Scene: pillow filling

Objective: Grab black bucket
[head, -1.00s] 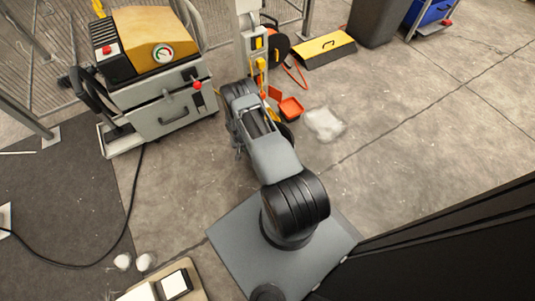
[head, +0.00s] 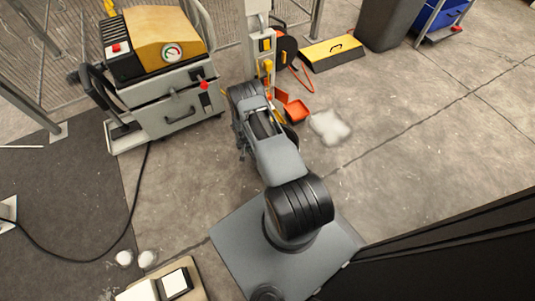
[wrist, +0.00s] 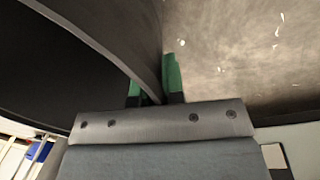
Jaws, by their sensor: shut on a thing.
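A black bucket (wrist: 60,80) fills the upper left of the wrist view, with its curved rim running down toward my fingers. My gripper (wrist: 156,86) has green fingertips, one on each side of the bucket's rim wall, and is shut on it. In the head view my arm reaches forward, and its own links hide the gripper. I cannot make out the bucket clearly there.
A grey machine with a yellow top (head: 165,75) stands left of my arm. An orange dustpan (head: 296,111) and a white fluffy heap (head: 330,126) lie to the right. A dark bin (head: 387,22) stands behind. The concrete floor at right is mostly clear.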

